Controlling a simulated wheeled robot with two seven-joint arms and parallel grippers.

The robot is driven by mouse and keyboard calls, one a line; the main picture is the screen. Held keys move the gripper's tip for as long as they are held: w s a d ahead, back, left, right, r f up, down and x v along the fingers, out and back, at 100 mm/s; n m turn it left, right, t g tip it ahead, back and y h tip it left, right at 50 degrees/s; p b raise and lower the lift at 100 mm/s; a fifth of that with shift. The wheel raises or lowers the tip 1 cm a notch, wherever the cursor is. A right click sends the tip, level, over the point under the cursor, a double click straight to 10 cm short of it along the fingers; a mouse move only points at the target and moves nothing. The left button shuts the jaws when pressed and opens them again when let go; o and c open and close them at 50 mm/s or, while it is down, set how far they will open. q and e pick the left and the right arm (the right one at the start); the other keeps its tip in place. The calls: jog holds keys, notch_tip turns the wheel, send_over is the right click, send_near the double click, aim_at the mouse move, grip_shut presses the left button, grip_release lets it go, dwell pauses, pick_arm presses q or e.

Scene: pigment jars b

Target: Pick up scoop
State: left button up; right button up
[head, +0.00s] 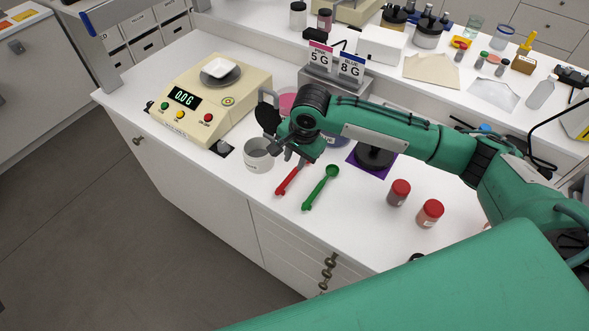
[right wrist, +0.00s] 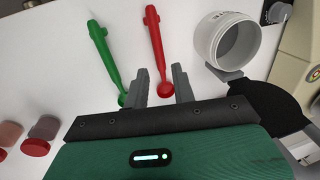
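Two scoops lie on the white counter, a red scoop (head: 289,181) and a green scoop (head: 321,187) to its right. My right gripper (head: 293,157) is over the far end of the red scoop and partly hides it. In the right wrist view, my right gripper (right wrist: 160,82) is open, and the bowl end of the red scoop (right wrist: 156,45) lies between its fingers. I cannot tell how far the fingers are above the counter. The green scoop (right wrist: 104,50) lies outside the left finger there. My left gripper is not in view.
A white open jar (head: 257,162) stands left of the red scoop, close to my gripper. A balance (head: 240,98) reading 0.0 g is behind it. Two red-lidded jars (head: 399,187) (head: 430,207) stand to the right. The counter's front edge is near the scoops' handles.

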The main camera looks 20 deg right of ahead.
aim_at(291, 175)
jog(key=f, duration=0.2)
jog(key=shift+w+a+f, duration=0.2)
jog(key=shift+w+f, duration=0.05)
jog(key=shift+f, duration=0.15)
jog(key=f, duration=0.1)
jog(key=f+p, duration=0.1)
jog(key=f, duration=0.1)
jog(key=f+p, duration=0.1)
jog(key=f, duration=0.1)
jog(key=shift+w+a, duration=0.1)
jog(key=shift+w, duration=0.15)
jog(key=shift+f, duration=0.2)
grip_shut()
